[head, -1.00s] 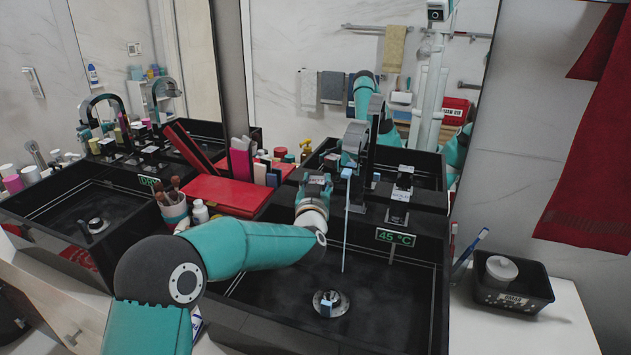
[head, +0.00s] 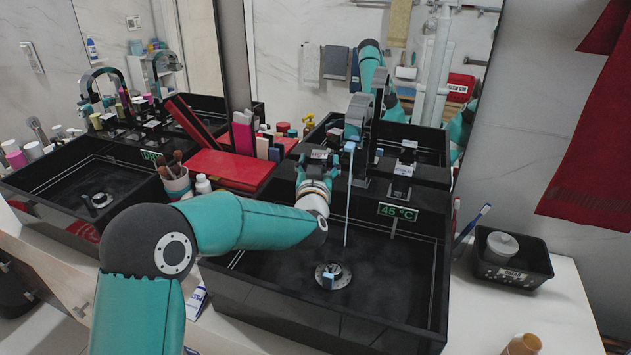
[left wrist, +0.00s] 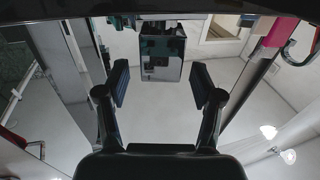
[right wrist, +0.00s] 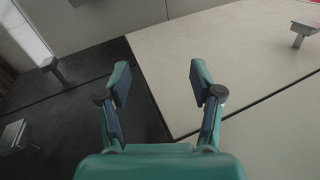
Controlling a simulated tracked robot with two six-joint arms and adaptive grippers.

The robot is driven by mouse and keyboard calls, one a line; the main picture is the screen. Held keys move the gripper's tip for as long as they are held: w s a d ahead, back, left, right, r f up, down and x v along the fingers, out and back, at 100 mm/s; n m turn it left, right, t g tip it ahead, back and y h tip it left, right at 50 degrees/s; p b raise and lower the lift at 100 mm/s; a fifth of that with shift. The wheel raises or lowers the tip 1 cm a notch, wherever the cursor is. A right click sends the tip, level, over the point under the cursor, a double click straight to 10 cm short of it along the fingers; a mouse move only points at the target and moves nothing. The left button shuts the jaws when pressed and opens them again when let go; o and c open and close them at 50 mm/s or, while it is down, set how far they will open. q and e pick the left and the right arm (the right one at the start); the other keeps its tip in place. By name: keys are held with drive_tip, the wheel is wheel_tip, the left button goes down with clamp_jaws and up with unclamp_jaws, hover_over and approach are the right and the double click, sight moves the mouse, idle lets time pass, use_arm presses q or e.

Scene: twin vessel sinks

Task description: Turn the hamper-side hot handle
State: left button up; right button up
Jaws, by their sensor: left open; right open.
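The right sink (head: 281,314) is a black vessel with a tall faucet, a running water stream and a green 45 °C display (head: 397,211). A handle block (head: 319,155) stands left of its faucet; another (head: 400,170) stands right. Their labels are too small to read. The left sink (head: 60,213) has its own faucet and handles. My left gripper (head: 317,172) is at the left handle of the right sink. In the left wrist view its open fingers (left wrist: 160,85) stand either side of a shiny block (left wrist: 161,66), with gaps. My right gripper (right wrist: 158,85) is open and empty. No hamper is clearly identifiable.
A red box (head: 227,170), a brush cup (head: 175,184) and bottles crowd the space between the sinks. A black basket (head: 513,268) and a brown bottle (head: 523,344) stand at right. Pale panels with small knobs (right wrist: 304,30) face my right gripper.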

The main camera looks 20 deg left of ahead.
use_arm(q)
drive_tip(key=v, duration=0.9)
